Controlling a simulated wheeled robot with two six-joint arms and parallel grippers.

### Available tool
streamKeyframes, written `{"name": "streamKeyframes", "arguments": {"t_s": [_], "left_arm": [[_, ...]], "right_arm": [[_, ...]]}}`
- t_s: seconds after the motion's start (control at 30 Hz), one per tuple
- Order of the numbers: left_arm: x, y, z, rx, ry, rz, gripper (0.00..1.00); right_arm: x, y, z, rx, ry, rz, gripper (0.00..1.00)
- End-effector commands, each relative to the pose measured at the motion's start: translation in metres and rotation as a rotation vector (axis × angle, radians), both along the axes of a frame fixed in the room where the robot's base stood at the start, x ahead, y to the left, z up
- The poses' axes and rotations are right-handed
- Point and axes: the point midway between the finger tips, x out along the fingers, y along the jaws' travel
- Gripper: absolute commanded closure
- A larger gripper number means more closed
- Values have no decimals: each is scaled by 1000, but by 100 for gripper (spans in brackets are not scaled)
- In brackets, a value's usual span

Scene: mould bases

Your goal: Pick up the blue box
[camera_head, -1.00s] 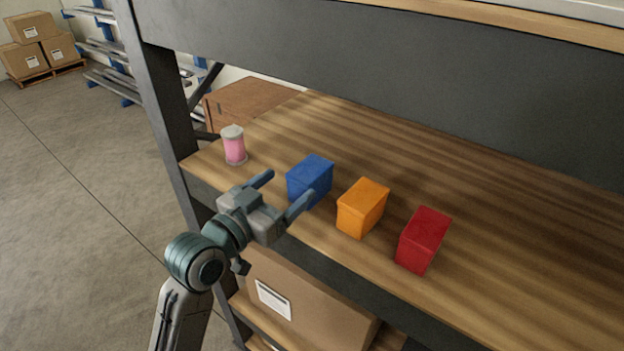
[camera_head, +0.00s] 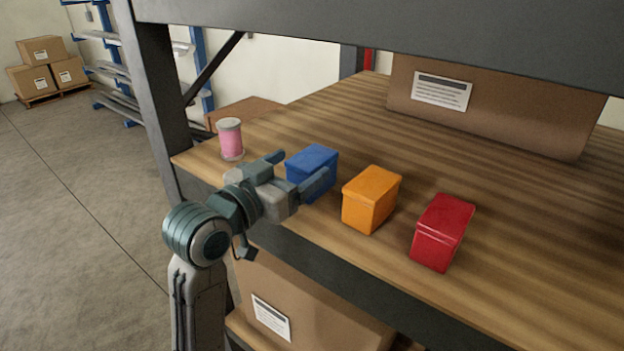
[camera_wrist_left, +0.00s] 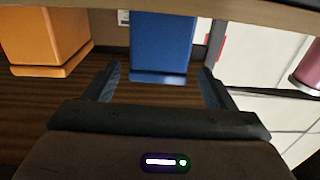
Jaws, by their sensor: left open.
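The blue box (camera_head: 313,170) stands on the wooden shelf (camera_head: 330,228), left of an orange box and right of a pink spool. My left gripper (camera_head: 301,168) is open at the shelf's front edge, its fingers pointing at the blue box. In the head view the near finger overlaps the box's lower front. In the left wrist view the blue box (camera_wrist_left: 162,45) lies ahead, between and beyond the two open fingers (camera_wrist_left: 160,84). Nothing is between the fingertips. My right gripper is not in view.
The orange box (camera_head: 371,200) stands close to the right of the blue box, and a red box (camera_head: 442,232) farther right. The pink spool (camera_head: 230,139) stands to the left. A large cardboard box (camera_head: 480,110) is at the back. A dark upright (camera_head: 150,90) stands left.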

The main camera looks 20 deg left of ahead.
Motion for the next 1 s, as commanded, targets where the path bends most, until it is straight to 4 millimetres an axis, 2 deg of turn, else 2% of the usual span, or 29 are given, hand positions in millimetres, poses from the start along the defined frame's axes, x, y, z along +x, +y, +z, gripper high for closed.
{"name": "streamKeyframes", "arguments": {"t_s": [0.3, 0.6, 0.67, 0.9, 0.93, 1.0], "left_arm": [[38, -16, 0, -2, 0, 0, 22], [44, -18, 1, 0, 0, 0, 22], [44, -18, 1, 0, 0, 0, 30], [44, -18, 1, 0, 1, 0, 77], [44, -18, 1, 0, 1, 0, 81], [44, -18, 2, 0, -1, 0, 81]], "right_arm": [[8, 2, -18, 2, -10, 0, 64], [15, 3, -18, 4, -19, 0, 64], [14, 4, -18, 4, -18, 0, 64], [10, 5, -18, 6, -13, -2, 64], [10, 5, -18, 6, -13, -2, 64], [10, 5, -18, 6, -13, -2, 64]]}}
